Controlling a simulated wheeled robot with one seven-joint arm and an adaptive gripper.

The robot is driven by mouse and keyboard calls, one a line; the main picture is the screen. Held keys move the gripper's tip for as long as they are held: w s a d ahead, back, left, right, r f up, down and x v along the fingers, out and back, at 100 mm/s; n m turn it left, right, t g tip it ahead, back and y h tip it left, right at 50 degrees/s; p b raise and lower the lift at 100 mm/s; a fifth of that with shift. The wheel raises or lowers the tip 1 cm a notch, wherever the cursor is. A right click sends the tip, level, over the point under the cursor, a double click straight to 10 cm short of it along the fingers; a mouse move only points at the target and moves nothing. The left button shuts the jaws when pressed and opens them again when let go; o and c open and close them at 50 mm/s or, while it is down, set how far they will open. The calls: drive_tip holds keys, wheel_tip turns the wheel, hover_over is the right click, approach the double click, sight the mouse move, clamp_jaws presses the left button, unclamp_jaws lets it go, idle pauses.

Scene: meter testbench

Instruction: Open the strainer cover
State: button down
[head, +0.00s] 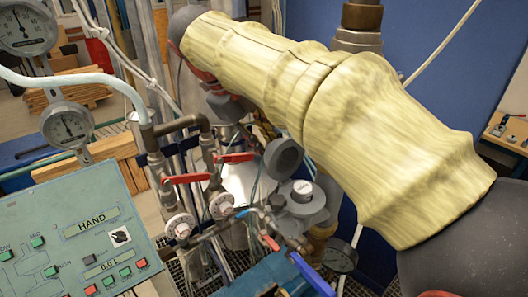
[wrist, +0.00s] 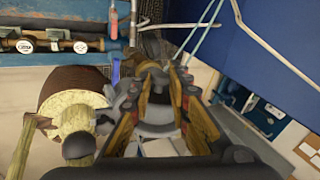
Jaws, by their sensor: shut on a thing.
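My gripper (wrist: 157,88) shows in the wrist view, with its two yellow-padded fingers on either side of a dark grey part. It is shut on this part, which appears to be the strainer cover (wrist: 155,104). In the head view, a grey fitting with a round top (head: 302,191) stands among the pipes.
Pipes with red-handled valves (head: 236,157) and a blue lever (head: 312,274) crowd the bench. A green control panel (head: 75,240) stands at the lower left, with gauges (head: 67,124) above it. In the wrist view, a large brown cylinder (wrist: 72,92) is close on the left.

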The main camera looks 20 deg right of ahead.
idle(0.3)
drive_tip(key=c, duration=1.7)
unclamp_jaws()
drive_tip(key=shift+o, duration=0.2)
drive_tip(key=v, duration=1.2)
